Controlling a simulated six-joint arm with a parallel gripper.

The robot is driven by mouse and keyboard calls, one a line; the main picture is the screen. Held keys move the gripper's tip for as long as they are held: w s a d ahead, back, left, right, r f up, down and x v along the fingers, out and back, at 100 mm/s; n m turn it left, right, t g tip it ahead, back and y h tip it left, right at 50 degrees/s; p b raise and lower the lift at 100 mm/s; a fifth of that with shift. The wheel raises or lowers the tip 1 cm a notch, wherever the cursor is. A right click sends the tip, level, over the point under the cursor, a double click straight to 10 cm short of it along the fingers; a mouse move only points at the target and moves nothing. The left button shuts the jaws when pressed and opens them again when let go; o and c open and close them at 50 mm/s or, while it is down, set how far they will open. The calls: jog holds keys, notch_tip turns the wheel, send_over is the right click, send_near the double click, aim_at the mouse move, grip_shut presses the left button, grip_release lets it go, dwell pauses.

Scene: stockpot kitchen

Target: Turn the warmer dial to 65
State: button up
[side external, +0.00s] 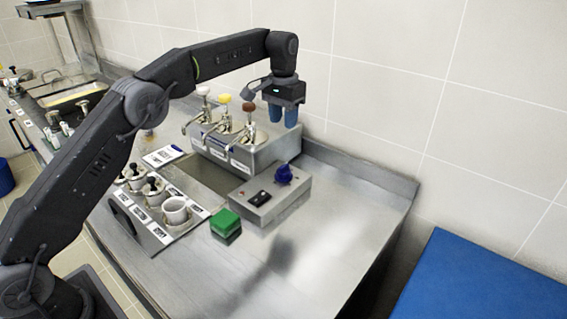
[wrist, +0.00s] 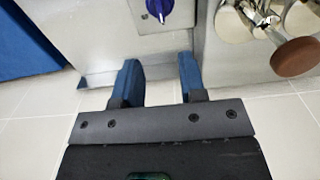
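The warmer is a low metal box (side external: 293,193) on the steel counter, with a blue dial (side external: 284,174) and a black switch (side external: 259,198) on its top. The dial also shows at the top of the wrist view (wrist: 170,14), partly cut off by the frame edge, with a white mark on it. The scale numbers and the dial's setting are too small to read. My gripper (side external: 284,116) hangs above and behind the warmer, fingers pointing down. In the wrist view my blue fingers (wrist: 160,64) are apart with nothing between them. They are clear of the dial.
A pump dispenser unit (side external: 268,156) with white, yellow and brown knobs stands left of my gripper, close by. A green block (side external: 226,223) and a rack with a white cup (side external: 175,212) lie in front. The tiled wall (side external: 390,90) is close behind. The counter's right side is clear.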

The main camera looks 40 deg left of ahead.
aim_at(283, 165)
notch_tip(283, 165, down, 14)
jog(key=shift+r, duration=0.1)
dwell(0.5)
grip_shut()
